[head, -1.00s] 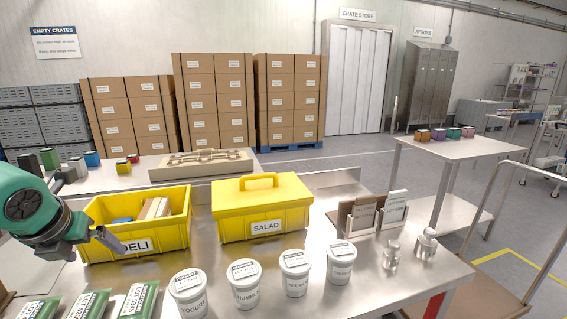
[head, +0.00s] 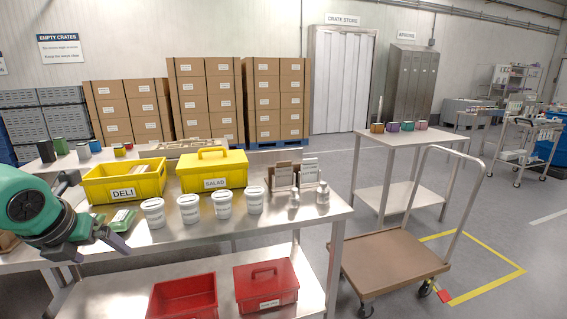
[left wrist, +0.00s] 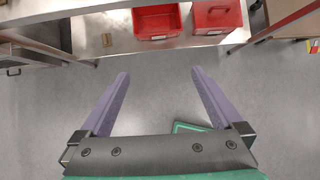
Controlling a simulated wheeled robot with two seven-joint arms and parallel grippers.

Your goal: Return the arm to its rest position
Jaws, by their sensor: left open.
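My left gripper (head: 98,252) is at the left of the head view, on my green arm (head: 28,205). It is in front of the steel table's (head: 270,232) near left part in the picture and partly covers a green packet (head: 122,217). In the left wrist view, the gripper (left wrist: 159,76) has its two purple fingers spread apart with nothing between them, and grey floor (left wrist: 157,105) shows beyond. My right gripper is not in view.
On the table stand a yellow DELI crate (head: 122,192), a lidded yellow SALAD crate (head: 214,180) and several white tubs (head: 190,210). Red crates (head: 265,290) are on the lower shelf. A brown cart (head: 395,262) stands right, with open floor around it.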

